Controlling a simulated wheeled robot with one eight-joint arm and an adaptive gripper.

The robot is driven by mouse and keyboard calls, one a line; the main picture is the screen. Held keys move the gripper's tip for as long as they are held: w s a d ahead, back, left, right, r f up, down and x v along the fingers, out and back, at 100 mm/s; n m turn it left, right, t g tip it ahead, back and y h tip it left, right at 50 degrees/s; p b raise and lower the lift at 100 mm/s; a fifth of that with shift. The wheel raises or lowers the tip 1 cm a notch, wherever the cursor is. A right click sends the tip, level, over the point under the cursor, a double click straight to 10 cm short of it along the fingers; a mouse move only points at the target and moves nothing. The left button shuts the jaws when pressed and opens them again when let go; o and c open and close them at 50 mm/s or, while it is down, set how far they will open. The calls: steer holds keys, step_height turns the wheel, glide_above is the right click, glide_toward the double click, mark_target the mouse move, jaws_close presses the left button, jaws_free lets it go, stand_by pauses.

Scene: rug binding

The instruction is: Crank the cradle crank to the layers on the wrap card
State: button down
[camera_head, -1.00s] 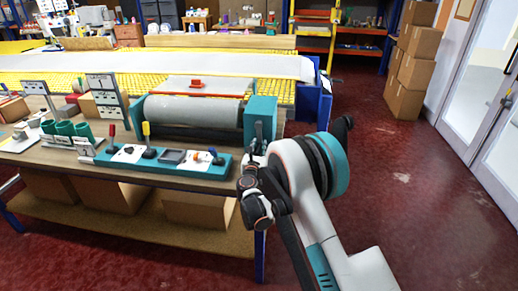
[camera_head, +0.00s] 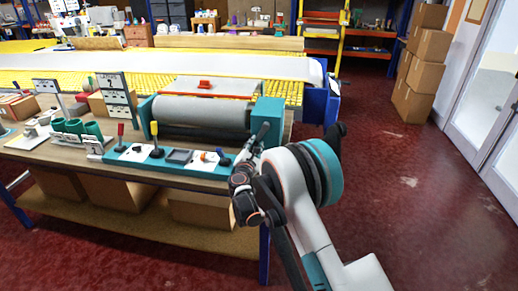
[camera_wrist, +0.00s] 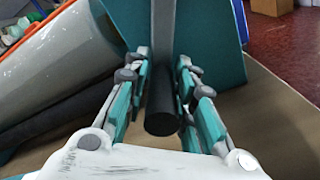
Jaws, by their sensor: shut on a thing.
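The cradle holds a grey roll (camera_head: 200,112) between teal end blocks, on the workbench; the roll also shows in the wrist view (camera_wrist: 55,75). The cradle crank's dark handle (camera_wrist: 162,110) points towards the wrist camera, in front of the teal end block (camera_wrist: 215,35). My gripper (camera_wrist: 165,85) is shut on this handle, with a finger on either side. In the head view my arm covers most of the grip at the cradle's right end. A dark stand with white panels (camera_head: 117,98), one showing a 7, stands left of the cradle; I cannot tell whether it is the wrap card.
A teal control panel (camera_head: 130,160) with red and yellow levers lies along the bench front. Behind is a yellow-slatted table (camera_head: 60,85). Cardboard boxes (camera_head: 412,100) are stacked at back right. The red floor at right is clear.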

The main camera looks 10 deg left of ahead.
steer(key=a+r+m, duration=0.1)
steer(key=m, duration=0.1)
steer(key=a+r+m, duration=0.1)
steer(key=m, duration=0.1)
steer(key=shift+a+r+m, duration=0.1)
steer(key=shift+a+m, duration=0.1)
steer(key=shift+m, duration=0.1)
steer(key=shift+w+a+r+p, duration=0.1)
steer(key=shift+a+r+p, duration=0.15)
steer(key=shift+r+p, duration=0.1)
steer(key=c, duration=1.4)
jaws_free()
steer(key=shift+c, duration=0.2)
steer(key=shift+a, duration=0.1)
steer(key=s, duration=1.2)
steer(key=shift+a, duration=0.15)
